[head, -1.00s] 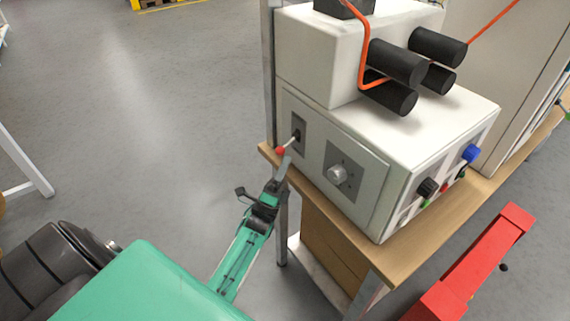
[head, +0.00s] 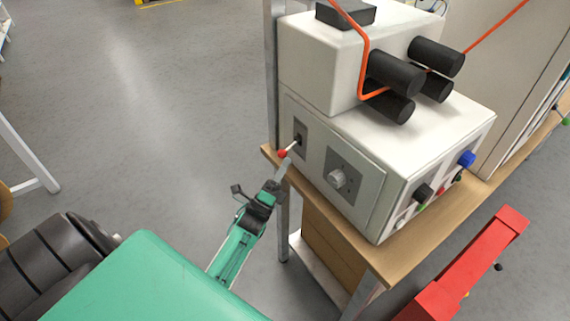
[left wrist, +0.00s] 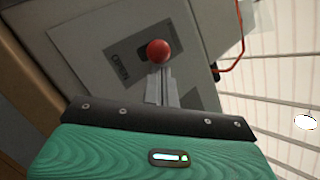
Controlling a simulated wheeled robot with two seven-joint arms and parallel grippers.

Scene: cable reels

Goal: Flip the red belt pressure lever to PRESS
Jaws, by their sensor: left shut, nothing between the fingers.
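The red ball-tipped lever (head: 283,153) sticks out from a dark plate (head: 300,138) on the left side of the white machine (head: 440,140). Its thin shaft slants down and out from the plate. In the left wrist view the red ball (left wrist: 158,51) sits just beyond my fingertips. My left gripper (head: 282,168) is shut and empty, its fingertips at the red ball from below; I cannot tell whether they touch it. Lettering on the plate (left wrist: 118,66) is too small to read. My right gripper is not in view.
A round knob (head: 337,179) is on the same side panel. The machine stands on a wooden bench (head: 385,262) with a metal post at its left. Black rollers (head: 398,72) carry an orange cable. A red bar-shaped object (head: 470,265) is at the lower right.

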